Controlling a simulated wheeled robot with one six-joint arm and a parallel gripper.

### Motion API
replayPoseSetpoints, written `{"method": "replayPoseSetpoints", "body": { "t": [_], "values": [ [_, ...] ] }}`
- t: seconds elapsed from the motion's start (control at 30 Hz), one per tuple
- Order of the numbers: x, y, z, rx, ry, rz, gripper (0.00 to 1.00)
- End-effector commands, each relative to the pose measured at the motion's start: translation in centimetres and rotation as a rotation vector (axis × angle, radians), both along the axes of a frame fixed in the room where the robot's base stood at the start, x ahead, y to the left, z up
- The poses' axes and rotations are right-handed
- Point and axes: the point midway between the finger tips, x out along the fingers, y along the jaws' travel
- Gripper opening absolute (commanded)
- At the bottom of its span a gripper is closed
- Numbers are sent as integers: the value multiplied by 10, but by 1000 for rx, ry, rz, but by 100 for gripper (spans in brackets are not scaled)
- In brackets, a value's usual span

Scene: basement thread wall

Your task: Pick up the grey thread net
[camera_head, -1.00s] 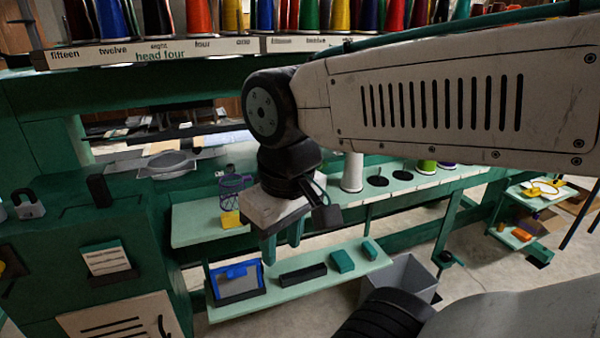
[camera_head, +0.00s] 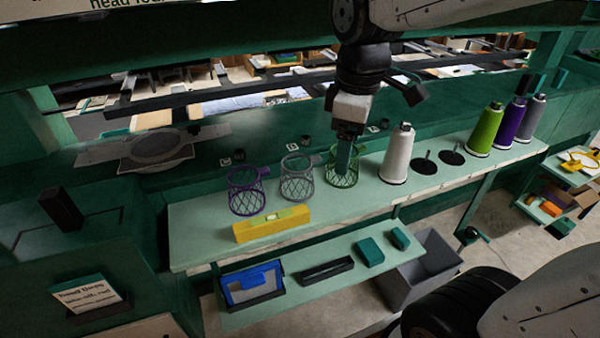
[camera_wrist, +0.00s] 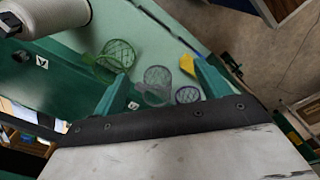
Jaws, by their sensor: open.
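The grey thread net (camera_head: 297,180) is an open mesh cup standing on the pale green shelf (camera_head: 415,195), between the purple net (camera_head: 246,193) and the green net (camera_head: 343,170). In the wrist view the grey net (camera_wrist: 157,78) shows between my two teal fingers, with the green net (camera_wrist: 115,57) and the purple net (camera_wrist: 188,95) to either side. My gripper (camera_head: 344,165) is open and empty. In the head view it points down in front of the green net, to the right of the grey net, partly hiding the green one.
A white spool (camera_head: 397,155) stands close to the right of the nets, then two black spool pins (camera_head: 425,165) and several coloured spools. A yellow level (camera_head: 271,224) lies in front of the nets. A lower shelf (camera_head: 312,302) holds small items.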

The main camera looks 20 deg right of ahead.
Motion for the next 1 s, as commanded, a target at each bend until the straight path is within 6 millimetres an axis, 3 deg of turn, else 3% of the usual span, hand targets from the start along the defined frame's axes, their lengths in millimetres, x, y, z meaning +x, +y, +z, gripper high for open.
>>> {"method": "replayPoseSetpoints", "body": {
  "t": [0.1, 0.2, 0.33, 0.5, 1.0],
  "values": [
    [45, 8, -13, -11, 27, 286, 75],
    [73, 14, -24, -15, 41, 483, 75],
    [96, 20, -35, -18, 47, 648, 75],
    [104, 23, -48, -18, 51, 721, 75],
    [99, 23, -112, -19, 52, 721, 75]
  ]
}}
